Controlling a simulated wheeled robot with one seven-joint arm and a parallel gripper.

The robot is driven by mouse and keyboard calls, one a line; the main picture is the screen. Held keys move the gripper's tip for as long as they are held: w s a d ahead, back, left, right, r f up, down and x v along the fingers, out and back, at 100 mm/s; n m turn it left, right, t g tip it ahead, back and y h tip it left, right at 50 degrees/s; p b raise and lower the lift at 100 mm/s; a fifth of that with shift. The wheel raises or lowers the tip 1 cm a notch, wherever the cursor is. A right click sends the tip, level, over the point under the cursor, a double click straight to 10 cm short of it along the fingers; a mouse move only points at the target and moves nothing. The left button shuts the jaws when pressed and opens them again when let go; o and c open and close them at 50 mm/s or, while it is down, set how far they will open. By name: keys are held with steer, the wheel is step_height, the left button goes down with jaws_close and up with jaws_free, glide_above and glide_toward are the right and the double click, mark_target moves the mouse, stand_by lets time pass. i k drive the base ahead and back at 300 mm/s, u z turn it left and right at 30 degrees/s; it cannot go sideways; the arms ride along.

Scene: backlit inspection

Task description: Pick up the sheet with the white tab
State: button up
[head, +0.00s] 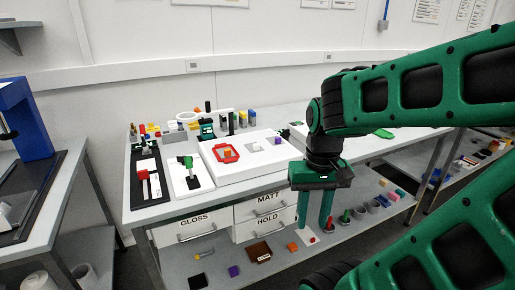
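My gripper (315,222) points down in front of the table's right part, its two green fingers apart with a gap between them. Nothing shows between the fingers. I cannot tell for sure which thing is the sheet with the white tab. A small pale grey square (257,147) lies on the white raised panel (225,171), to the left of my gripper; a tab on it is too small to make out. A dark brown flat piece (259,252) lies low on the shelf, left of the fingertips.
A red tray (217,154) and a purple block (278,141) are on the panel. Drawers marked GLOSS (190,228), MATT (262,207) and HOLD (263,226) are under the tabletop. Several small items lie on the lower shelf. My arm hides part of the right side.

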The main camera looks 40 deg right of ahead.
mark_target(253, 147)
steer(key=i, duration=0.95)
steer(key=u, duration=0.1)
